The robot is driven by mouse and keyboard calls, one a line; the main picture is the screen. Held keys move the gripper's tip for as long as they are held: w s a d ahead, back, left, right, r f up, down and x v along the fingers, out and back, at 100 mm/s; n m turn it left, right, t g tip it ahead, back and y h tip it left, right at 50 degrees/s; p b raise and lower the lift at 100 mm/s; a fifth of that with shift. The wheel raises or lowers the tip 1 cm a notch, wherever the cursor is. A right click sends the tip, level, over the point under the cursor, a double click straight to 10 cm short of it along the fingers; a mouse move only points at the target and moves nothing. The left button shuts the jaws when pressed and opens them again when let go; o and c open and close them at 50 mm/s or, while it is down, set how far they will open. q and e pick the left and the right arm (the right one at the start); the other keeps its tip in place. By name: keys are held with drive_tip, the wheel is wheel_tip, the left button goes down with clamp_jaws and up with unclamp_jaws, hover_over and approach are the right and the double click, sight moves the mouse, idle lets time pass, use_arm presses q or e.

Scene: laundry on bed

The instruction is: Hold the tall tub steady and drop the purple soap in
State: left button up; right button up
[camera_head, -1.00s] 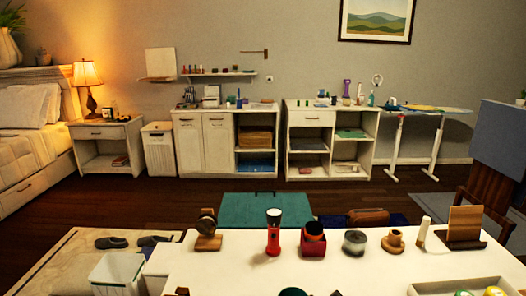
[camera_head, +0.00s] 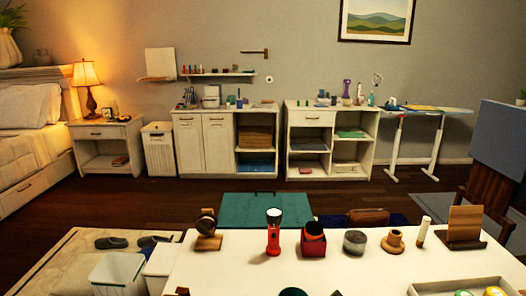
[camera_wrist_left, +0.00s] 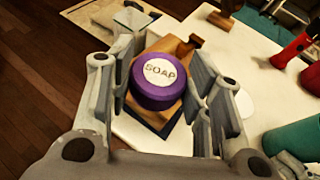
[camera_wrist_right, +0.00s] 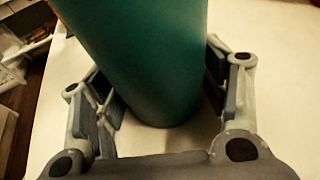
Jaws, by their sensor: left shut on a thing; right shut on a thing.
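The purple soap (camera_wrist_left: 150,97) is a round puck with a white "SOAP" label, seen in the left wrist view. My left gripper (camera_wrist_left: 168,88) is shut on it, a finger on each side, above a wooden block (camera_wrist_left: 183,62). The tall tub (camera_wrist_right: 140,60) is a dark green cylinder in the right wrist view. My right gripper (camera_wrist_right: 160,95) is shut on it near its lower part, over the white table. The tub's opening is out of that view. A green edge (camera_head: 293,292) at the bottom of the head view may be its top. Neither gripper shows in the head view.
On the white table (camera_head: 340,268) stand a red flashlight (camera_head: 273,235), a red box (camera_head: 313,243), a dark round tin (camera_head: 354,242) and a wooden spool (camera_head: 394,242). A white tray (camera_head: 430,288) is at front right, a white bin (camera_head: 116,274) at left.

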idle(0.5)
use_arm(q)
drive_tip(key=w+d+r+m+h, duration=0.3)
drive_tip(key=w+d, duration=0.1)
drive_tip(key=d, duration=0.4)
drive_tip(key=w+d+r+m+t+h, duration=0.1)
drive_tip(key=w+d+r+m+h, duration=0.25)
drive_tip(key=d, duration=0.45)
drive_tip(key=w+d+r+m+h, duration=0.25)
drive_tip(key=w+d+h, duration=0.2)
drive_tip(key=d, duration=0.35)
drive_tip(key=shift+y, duration=0.3)
drive_tip(key=shift+w+a+f, duration=0.1)
drive_tip(key=shift+w+f, duration=0.05)
drive_tip(key=shift+f, duration=1.35)
drive_tip(key=shift+w+f, duration=0.15)
drive_tip(key=shift+f, duration=1.3)
drive_tip(key=o, duration=1.1)
drive_tip(key=v, duration=1.2)
